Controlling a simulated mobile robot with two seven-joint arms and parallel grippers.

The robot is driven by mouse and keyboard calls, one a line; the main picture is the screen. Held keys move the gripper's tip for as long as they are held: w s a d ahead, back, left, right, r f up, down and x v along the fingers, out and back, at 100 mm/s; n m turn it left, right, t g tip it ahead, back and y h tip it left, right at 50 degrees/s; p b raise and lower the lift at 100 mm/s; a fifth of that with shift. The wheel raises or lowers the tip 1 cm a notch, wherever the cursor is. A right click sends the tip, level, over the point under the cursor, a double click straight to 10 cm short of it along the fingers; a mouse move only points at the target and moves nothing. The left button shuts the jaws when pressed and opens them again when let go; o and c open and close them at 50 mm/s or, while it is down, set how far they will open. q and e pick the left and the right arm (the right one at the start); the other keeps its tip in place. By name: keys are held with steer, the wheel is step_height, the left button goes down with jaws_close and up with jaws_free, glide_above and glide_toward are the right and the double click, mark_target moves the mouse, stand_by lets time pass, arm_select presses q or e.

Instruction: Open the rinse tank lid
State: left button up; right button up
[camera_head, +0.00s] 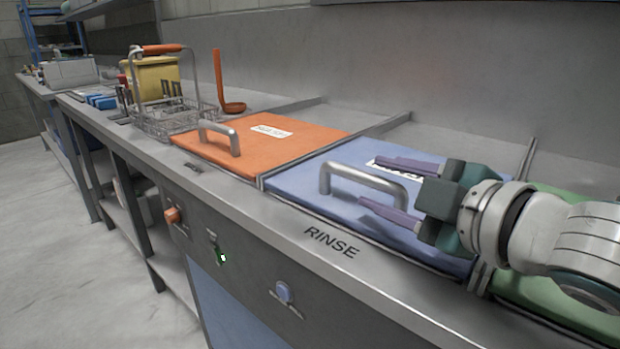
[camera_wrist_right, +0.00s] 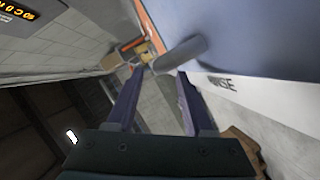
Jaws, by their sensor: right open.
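The rinse tank lid (camera_head: 345,205) is a blue panel lying flat and closed in the counter, behind the printed word RINSE. Its grey bar handle (camera_head: 368,178) stands up near its front left part. My right gripper (camera_head: 388,182) comes in from the right over the lid, its two purple fingers apart and pointing left toward the handle. In the right wrist view, the handle (camera_wrist_right: 180,55) shows just beyond and between the open fingertips (camera_wrist_right: 158,75), with the blue lid (camera_wrist_right: 255,40) at the upper right. I cannot tell if the fingers touch it. My left gripper is not in view.
An orange lid (camera_head: 258,143) with its own handle lies left of the rinse lid, and a green lid (camera_head: 545,292) lies right, partly behind my arm. A wire basket (camera_head: 175,118), a yellow container (camera_head: 153,78) and an orange ladle (camera_head: 218,80) stand farther left. Knobs line the front panel.

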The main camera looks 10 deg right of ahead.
mark_target(369, 180)
steer(key=b+x, duration=0.1)
steer(key=x, duration=0.4)
steer(key=shift+w, duration=0.1)
jaws_close()
stand_by(0.3)
stand_by(1.0)
